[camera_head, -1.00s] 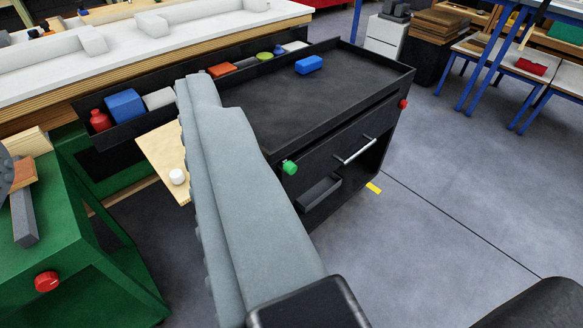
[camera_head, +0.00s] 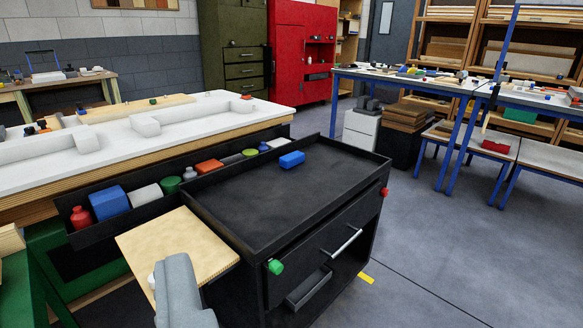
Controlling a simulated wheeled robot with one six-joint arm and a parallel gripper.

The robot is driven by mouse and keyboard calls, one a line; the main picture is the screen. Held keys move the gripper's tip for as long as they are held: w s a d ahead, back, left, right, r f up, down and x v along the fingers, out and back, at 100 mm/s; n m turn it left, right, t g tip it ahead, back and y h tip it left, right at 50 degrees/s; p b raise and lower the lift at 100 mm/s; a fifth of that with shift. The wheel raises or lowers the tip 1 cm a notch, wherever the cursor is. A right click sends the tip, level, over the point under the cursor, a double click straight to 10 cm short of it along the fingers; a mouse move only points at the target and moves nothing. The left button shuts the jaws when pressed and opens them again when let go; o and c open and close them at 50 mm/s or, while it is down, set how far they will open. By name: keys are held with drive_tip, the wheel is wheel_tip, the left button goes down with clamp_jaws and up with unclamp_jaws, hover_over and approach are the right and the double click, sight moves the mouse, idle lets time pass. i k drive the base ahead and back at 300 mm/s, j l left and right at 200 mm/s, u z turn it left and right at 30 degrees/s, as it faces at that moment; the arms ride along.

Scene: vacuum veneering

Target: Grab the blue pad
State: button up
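A small blue pad (camera_head: 292,160) lies on the black top of the cart (camera_head: 270,205), near its far left edge. A larger blue block (camera_head: 110,203) sits in the narrow black tray (camera_head: 86,236) along the bench side. I cannot tell from looks alone which one the task means. A grey part of my gripper (camera_head: 178,292) shows at the bottom, over the pale wooden board and apart from both blue things. Its fingertips cannot be made out separately, so its opening is unclear.
The tray also holds a red bottle (camera_head: 80,217), a white block (camera_head: 145,194) and an orange block (camera_head: 209,167). A wooden board (camera_head: 180,242) juts out beside the cart. The white-topped bench (camera_head: 200,112) stands behind. The floor at right (camera_head: 460,260) is clear.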

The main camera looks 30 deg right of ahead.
sight(293, 159)
drive_tip(key=i+l, duration=0.45)
drive_tip(key=l, duration=0.3)
drive_tip(key=i+l+u, duration=0.1)
drive_tip(key=i+l, duration=0.35)
drive_tip(key=l, duration=0.3)
drive_tip(key=i+l+u, duration=0.1)
drive_tip(key=l, duration=0.25)
drive_tip(key=i+l, duration=0.3)
drive_tip(key=l, duration=0.15)
drive_tip(key=i+l, duration=0.25)
drive_tip(key=l, duration=0.15)
drive_tip(key=i+l+u, duration=0.1)
drive_tip(key=l, duration=0.3)
drive_tip(key=i, duration=0.1)
